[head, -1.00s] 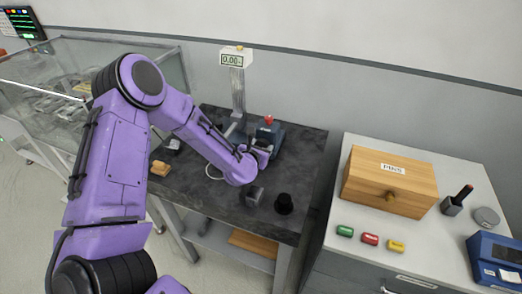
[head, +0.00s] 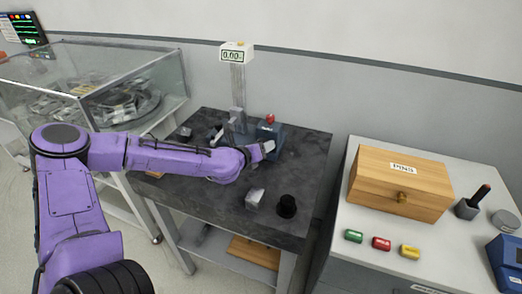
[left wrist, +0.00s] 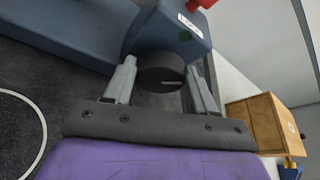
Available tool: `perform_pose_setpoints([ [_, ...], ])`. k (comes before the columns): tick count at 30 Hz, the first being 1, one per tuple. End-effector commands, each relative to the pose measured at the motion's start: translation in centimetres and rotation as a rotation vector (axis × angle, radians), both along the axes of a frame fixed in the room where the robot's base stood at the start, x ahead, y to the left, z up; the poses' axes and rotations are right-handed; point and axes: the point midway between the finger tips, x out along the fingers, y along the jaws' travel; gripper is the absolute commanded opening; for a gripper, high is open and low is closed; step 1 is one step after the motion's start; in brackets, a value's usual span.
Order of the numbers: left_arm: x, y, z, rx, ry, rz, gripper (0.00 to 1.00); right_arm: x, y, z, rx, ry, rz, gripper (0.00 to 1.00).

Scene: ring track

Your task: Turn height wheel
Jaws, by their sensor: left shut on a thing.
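The height wheel is a dark round knob (left wrist: 160,72) on the side of a blue-grey block (left wrist: 178,40). The block (head: 271,134) with its red top (head: 270,118) stands at the back of the dark table in the head view, where my gripper hides the wheel. My left gripper (head: 266,148) reaches it from the left. In the left wrist view my left gripper (left wrist: 162,76) has one finger on each side of the wheel and is shut on it. A display (head: 235,55) on a post reads about 0.00. My right gripper is out of view.
A glass case (head: 95,85) stands at left. At right, a counter carries a wooden box (head: 400,184) and coloured pieces (head: 381,243).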

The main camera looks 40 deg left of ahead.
Motion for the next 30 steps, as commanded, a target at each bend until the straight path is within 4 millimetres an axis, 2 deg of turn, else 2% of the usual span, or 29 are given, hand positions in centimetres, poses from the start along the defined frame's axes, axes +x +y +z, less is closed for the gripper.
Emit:
perform_pose_setpoints([
  [12,0.0,0.0,0.1,-0.007,-0.002,0.002,0.25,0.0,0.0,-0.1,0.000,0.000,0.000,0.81],
  [13,0.0,0.0,0.1,-0.007,-0.002,0.002,0.65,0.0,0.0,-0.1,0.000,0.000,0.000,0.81],
  [15,0.0,0.0,0.1,-0.007,-0.002,0.002,0.81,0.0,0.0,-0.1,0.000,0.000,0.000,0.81],
  [25,-0.3,0.1,0.2,-0.007,-0.001,0.003,0.81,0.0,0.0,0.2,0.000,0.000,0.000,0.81],
  [30,-2.6,-0.2,1.5,-0.017,-0.006,0.002,0.81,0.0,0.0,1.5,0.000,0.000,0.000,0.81],
])
